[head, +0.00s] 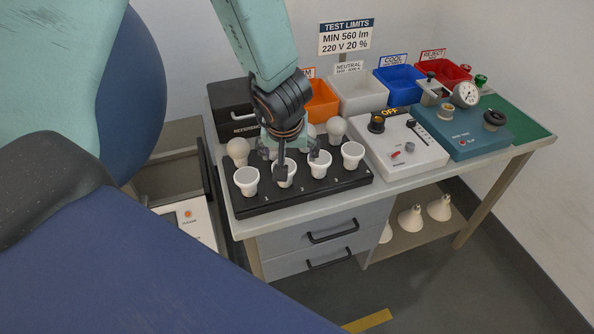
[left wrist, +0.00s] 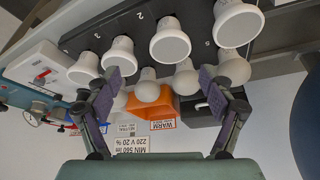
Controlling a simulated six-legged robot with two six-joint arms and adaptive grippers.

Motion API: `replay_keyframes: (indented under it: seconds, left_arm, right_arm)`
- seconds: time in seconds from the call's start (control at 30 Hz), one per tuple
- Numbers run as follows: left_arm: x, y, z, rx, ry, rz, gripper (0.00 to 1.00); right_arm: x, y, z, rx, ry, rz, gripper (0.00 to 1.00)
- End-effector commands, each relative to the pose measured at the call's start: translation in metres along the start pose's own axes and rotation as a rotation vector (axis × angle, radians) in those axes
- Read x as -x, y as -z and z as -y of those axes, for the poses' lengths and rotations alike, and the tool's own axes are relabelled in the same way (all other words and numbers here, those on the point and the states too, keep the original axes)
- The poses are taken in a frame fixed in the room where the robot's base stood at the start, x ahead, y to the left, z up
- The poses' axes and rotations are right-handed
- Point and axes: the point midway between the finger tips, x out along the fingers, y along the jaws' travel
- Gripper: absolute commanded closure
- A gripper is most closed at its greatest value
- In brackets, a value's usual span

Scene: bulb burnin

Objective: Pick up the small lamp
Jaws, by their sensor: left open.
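A black tray (head: 311,191) on the bench holds two rows of white lamps. The front row has flat-faced lamps, such as one at the left end (head: 246,181) and one at the right end (head: 353,154). The back row has round bulbs, one at the left (head: 238,150) and one at the right (head: 336,128); those between are partly hidden by my left gripper (head: 299,162). I cannot tell which is the small lamp. My left gripper is open and empty above the tray. In the left wrist view, a round bulb (left wrist: 148,90) shows between its fingers (left wrist: 160,80).
Orange (head: 321,106), white (head: 360,97), blue (head: 398,84) and red (head: 440,73) bins stand behind. A black case (head: 231,110) is at the back left.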

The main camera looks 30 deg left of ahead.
Motion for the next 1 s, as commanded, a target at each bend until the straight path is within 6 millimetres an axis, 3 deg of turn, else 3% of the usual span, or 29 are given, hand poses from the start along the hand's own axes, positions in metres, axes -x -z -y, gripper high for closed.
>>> replay_keyframes:
  seconds: [0.47, 0.73, 1.0]
  left_arm:
    - [-0.039, -0.003, 0.006, -0.008, 0.001, 0.001, 0.18]
    - [-0.076, -0.003, 0.007, -0.01, 0.001, 0.001, 0.18]
    - [-0.079, -0.001, 0.006, -0.012, 0.0, 0.0, 0.18]
  right_arm:
    - [-0.021, 0.0, 0.0, 0.001, 0.0, 0.001, 0.6]
    - [-0.04, 0.0, 0.0, 0.001, 0.0, 0.001, 0.6]
    - [-0.039, 0.0, 0.0, 0.001, 0.0, 0.001, 0.6]
